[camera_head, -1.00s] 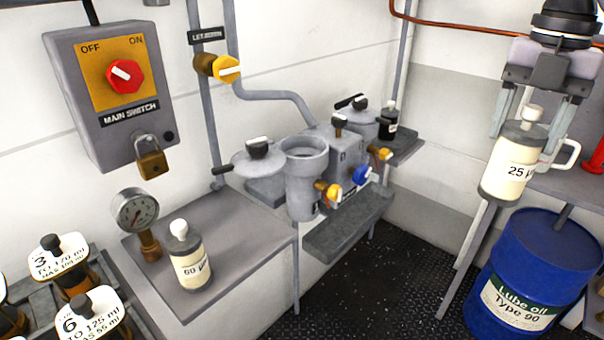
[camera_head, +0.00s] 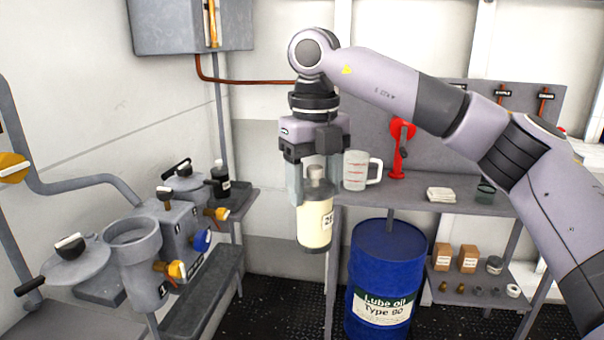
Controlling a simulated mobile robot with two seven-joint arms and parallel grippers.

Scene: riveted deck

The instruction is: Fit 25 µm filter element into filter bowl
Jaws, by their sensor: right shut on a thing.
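My right gripper (camera_head: 315,187) points down and is shut on the knob end of a cream filter element (camera_head: 314,222) with grey end caps. The element hangs upright in the air; its label is turned aside and only partly shows. The open filter bowl (camera_head: 134,250) is a grey cylinder at the lower left, its mouth empty as far as I can see. The gripper and element are to the right of the bowl and apart from it. My left gripper is out of view.
A lid with a black knob (camera_head: 68,250) is left of the bowl. A second lidded bowl (camera_head: 184,182) and a dark bottle (camera_head: 221,179) stand behind. A clear jug (camera_head: 357,170) is on the bench (camera_head: 420,196).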

